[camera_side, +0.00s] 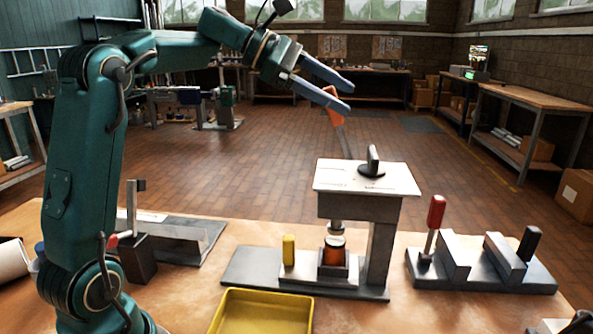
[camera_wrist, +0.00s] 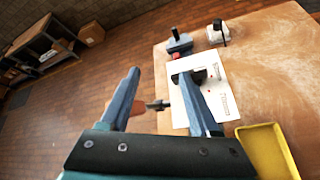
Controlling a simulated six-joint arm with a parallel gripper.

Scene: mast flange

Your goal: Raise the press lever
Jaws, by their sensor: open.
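My gripper (camera_side: 350,96) is open at the lever's upper end. In the side view one finger crosses in front of the grip, with orange showing above and below that finger. In the wrist view the lever (camera_wrist: 158,105) shows in the gap between the fingers of my gripper (camera_wrist: 158,74). I cannot tell whether a finger touches it.
A yellow tray (camera_side: 262,293) lies in front of the press. A yellow peg (camera_side: 289,250) and an orange-dark cylinder (camera_side: 334,250) stand on the press base. A fixture with a red-handled lever (camera_side: 436,212) is at right. The air around my gripper is mostly clear.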

